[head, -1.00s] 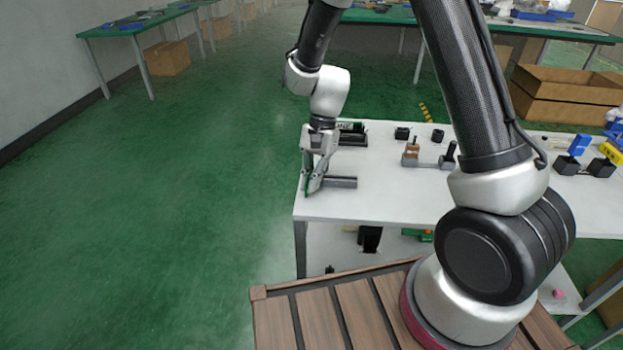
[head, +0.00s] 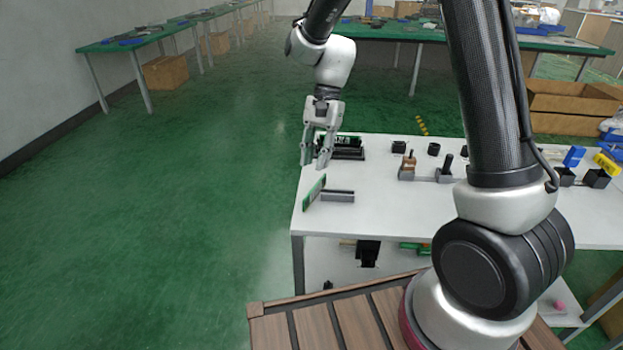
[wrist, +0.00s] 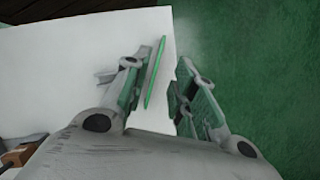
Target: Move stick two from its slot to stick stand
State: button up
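A thin green stick (head: 314,192) stands on its edge at the left end of the grey stick stand (head: 338,196), near the table's left side. I cannot tell how deeply it sits in the stand. My gripper (head: 313,163) is open and empty, above and behind the stick, apart from it. In the wrist view the green stick (wrist: 156,72) shows edge-on between the two spread fingers, beyond their tips. The black slot fixture (head: 348,154) lies behind, with something green in it, partly hidden by my gripper.
The white table (head: 400,215) is clear in front and right of the stand. To the right stand small black blocks, a lever fixture (head: 407,168) with a brown block, and blue and yellow levers (head: 606,163). The table's left edge is close to the stick.

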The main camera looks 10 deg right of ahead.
jog(key=s+d+r+n+t, duration=0.3)
jog(key=s+d+r, duration=0.4)
jog(key=d+r, duration=0.5)
jog(key=s+d+r+n+t+h, duration=0.1)
jog(key=s+d+r+n+t, duration=0.1)
jog(key=s+d, duration=0.2)
jog(key=s+d+r+n+t+h, duration=0.1)
jog(key=s+d+r+n+t, duration=0.1)
jog(key=s, duration=0.8)
jog(key=shift+d+r+n+t+h, duration=0.4)
jog(key=shift+d+r+n, duration=0.1)
jog(key=shift+d, duration=0.7)
